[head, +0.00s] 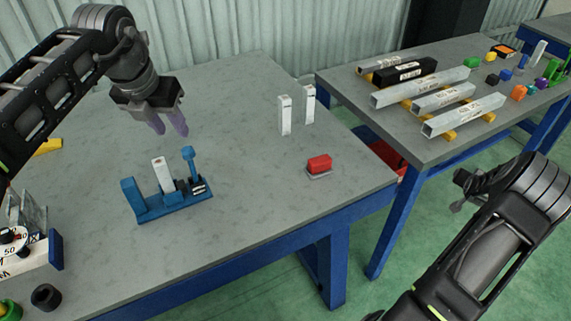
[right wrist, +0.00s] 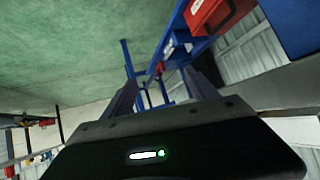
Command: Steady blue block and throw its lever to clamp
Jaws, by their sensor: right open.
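The blue block (head: 148,209) stands on the grey table, with an upright blue end on its left. Its lever (head: 190,160) stands nearly upright on the right side, with a blue knob on top. A white upright piece (head: 163,174) stands in the block, left of the lever. My left gripper (head: 172,130) is open and empty, above and behind the block, fingers pointing down, apart from the lever. My right gripper (right wrist: 163,90) is open with nothing between its fingers; in the head view it is off the table at the right, its fingers hard to make out.
Two white upright pieces (head: 284,115) and a red block on a small plate (head: 319,165) stand right of the blue block. A dial device (head: 22,250) and a dark ring (head: 45,297) are at the lower left. A second table (head: 440,150) holds metal bars and small coloured parts.

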